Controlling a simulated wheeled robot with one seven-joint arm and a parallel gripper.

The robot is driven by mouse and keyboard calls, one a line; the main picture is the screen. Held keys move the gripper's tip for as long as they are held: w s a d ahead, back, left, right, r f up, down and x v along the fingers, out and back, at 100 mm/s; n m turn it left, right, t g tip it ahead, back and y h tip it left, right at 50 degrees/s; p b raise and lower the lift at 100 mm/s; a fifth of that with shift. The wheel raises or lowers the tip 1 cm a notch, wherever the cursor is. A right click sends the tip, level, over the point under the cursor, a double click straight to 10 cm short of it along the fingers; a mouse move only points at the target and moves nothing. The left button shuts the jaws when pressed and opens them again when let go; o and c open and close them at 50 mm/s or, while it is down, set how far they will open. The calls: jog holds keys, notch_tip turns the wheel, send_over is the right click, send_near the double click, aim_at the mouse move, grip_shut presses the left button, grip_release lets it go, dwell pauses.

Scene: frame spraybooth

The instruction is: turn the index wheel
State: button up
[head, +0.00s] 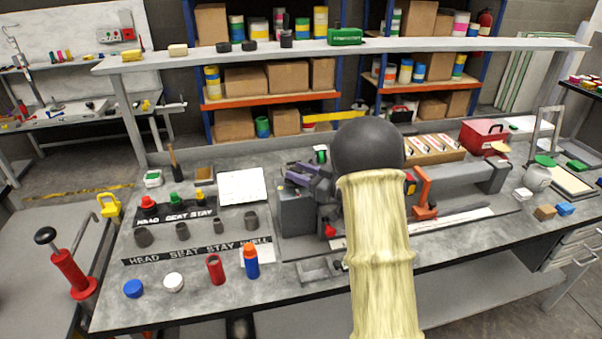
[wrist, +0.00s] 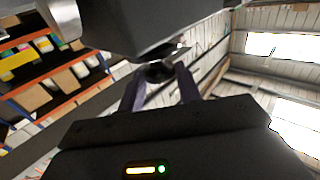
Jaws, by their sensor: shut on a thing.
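My gripper (head: 305,175) has purple fingers and is at the upper part of a grey machine head (head: 296,212) on the bench, left of my pale-sleeved arm. In the wrist view my gripper (wrist: 160,76) is shut on a small dark round part, which appears to be the index wheel (wrist: 158,71). A dark block of the machine (wrist: 150,25) hangs close to the fingertips. In the head view the wheel is too small and too covered by the fingers and arm to make out.
An orange-red clamp-like part (head: 424,195) stands right of my arm. A label strip (head: 195,251), dark cups and coloured caps lie at left. A red plunger (head: 70,272) stands at far left. A shelf (head: 230,59) spans the bench's back.

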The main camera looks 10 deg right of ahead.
jog(key=shift+a, duration=0.1)
jog(key=o, duration=1)
jog(key=shift+w+f, duration=0.1)
jog(key=shift+w, duration=0.05)
jog(key=b+v, duration=0.3)
jog(key=v, duration=1.4)
